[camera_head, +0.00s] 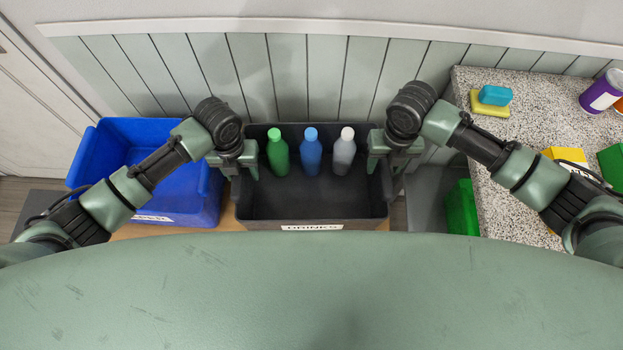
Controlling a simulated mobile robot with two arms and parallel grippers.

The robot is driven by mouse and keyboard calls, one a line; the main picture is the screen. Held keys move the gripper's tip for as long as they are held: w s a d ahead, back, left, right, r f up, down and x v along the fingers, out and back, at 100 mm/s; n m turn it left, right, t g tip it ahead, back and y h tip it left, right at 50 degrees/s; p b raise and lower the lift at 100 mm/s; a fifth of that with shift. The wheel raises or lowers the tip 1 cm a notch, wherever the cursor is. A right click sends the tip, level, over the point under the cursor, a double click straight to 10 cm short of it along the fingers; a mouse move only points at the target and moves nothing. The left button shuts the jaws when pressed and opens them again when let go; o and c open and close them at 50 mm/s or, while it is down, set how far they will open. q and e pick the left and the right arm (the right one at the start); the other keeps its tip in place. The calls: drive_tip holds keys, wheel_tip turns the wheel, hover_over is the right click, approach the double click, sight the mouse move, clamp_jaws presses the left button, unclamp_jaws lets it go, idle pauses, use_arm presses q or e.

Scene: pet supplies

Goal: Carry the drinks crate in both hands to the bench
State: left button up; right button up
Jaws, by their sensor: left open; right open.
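The dark grey drinks crate (312,212) stands in front of me, with a white label reading "DRINKS" on its near side. Inside, towards its back, stand a green bottle (278,155), a blue bottle (311,155) and a grey bottle with a white cap (344,155). My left gripper (242,170) is open at the crate's left side wall. My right gripper (383,165) is open at the crate's right side wall. I cannot tell whether the fingers touch the walls. Which surface is the bench is not clear from this view.
A blue bin (88,158) stands left of the crate on a wooden surface (160,231). A speckled counter (497,210) at the right holds sponges (494,96), a purple tub (599,92) and yellow and green boxes. A grey bin (426,195) with a green item sits beside the counter.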

use_arm(q)
clamp_jaws()
use_arm(e)
clamp_jaws()
drive_tip(key=shift+r, duration=0.1)
idle(1.0)
use_arm(q)
drive_tip(key=shift+w+r, duration=0.15)
drive_tip(key=shift+r, duration=0.1)
use_arm(e)
drive_tip(key=shift+w+r, duration=0.2)
